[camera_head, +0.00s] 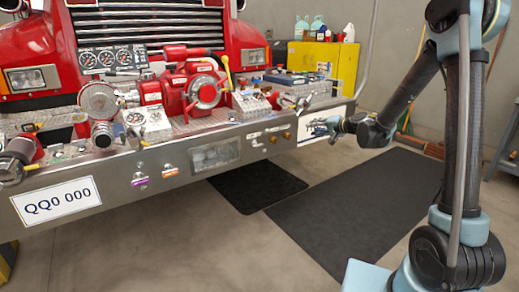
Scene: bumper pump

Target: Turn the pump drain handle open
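A red pump (205,90) with a round front fitting sits on the bumper deck of the red fire truck. I cannot tell for certain which part is the drain handle. A lever with a yellow grip (227,68) stands up at the pump's right. Small pulls with a purple label (139,182) and an orange label (170,171) sit on the bumper's front face. My gripper (314,127) is at the right part of the bumper front, right of the brass-coloured knobs. It is too small to tell whether its fingers are open or touching anything.
The silver bumper (110,180) spans the left and middle, with gauges (112,58) and hose fittings above it. Dark mats (360,195) lie on the clear floor to the right. A yellow cabinet (345,65) with bottles on top stands behind. My arm fills the right side.

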